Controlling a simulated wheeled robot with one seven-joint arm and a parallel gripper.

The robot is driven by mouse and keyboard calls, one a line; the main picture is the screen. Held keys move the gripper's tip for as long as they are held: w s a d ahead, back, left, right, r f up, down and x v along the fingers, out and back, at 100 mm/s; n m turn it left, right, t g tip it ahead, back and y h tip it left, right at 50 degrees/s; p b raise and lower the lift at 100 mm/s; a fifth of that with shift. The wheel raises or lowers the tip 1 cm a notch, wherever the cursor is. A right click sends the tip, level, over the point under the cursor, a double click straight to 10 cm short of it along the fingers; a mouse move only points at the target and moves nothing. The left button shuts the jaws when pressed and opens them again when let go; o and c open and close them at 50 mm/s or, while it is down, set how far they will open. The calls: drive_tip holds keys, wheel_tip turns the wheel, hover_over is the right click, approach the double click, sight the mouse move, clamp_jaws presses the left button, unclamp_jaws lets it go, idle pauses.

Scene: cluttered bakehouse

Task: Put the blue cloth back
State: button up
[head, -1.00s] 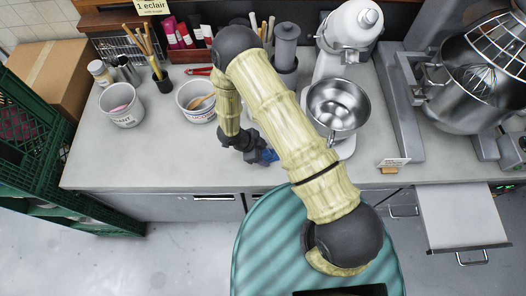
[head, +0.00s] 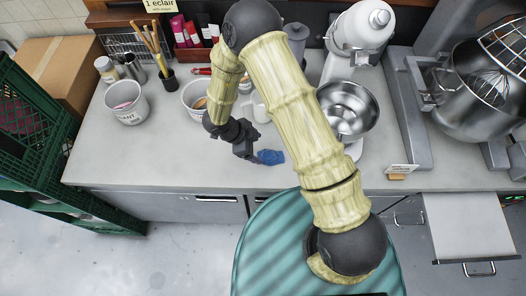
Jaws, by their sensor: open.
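The blue cloth (head: 270,157) lies crumpled on the grey worktop near its front edge, in the head view. My gripper (head: 250,153) is open, just left of the cloth and close to it. I cannot tell whether a fingertip touches the cloth. My arm hides part of the worktop to the right of the cloth.
A white mug (head: 261,112) stands behind the cloth. A white tub (head: 127,103) stands at the left, another (head: 195,97) behind my arm. A stand mixer with a steel bowl (head: 347,110) is at the right. Green crates (head: 40,130) stand at the far left. The front left worktop is clear.

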drive_tip(key=v, duration=0.3)
drive_tip(key=shift+a+r, duration=0.15)
drive_tip(key=shift+r, duration=0.2)
idle(0.4)
drive_tip(key=w+d+r+n+t+y, duration=0.25)
drive_tip(key=w+r+n, duration=0.2)
drive_tip(key=r, duration=0.25)
drive_tip(key=w+d+r+n+t+y, duration=0.2)
drive_tip(key=w+r+n+t+y, duration=0.15)
drive_tip(key=w+r, duration=0.3)
drive_tip(key=s+d+r+n+g, duration=0.2)
drive_tip(key=s+d+r+n, duration=0.2)
drive_tip(key=s+d, duration=0.3)
drive_tip(key=s+d+r+n+g, duration=0.2)
drive_tip(key=s+d+r+n, duration=0.1)
drive_tip(key=s+d+n, duration=0.2)
drive_tip(key=s+d, duration=0.2)
drive_tip(key=s, duration=0.2)
drive_tip(key=shift+s+r+n, duration=0.25)
drive_tip(key=shift+r+n, duration=0.1)
drive_tip(key=shift+n, duration=0.05)
drive_tip(key=shift+d, duration=0.1)
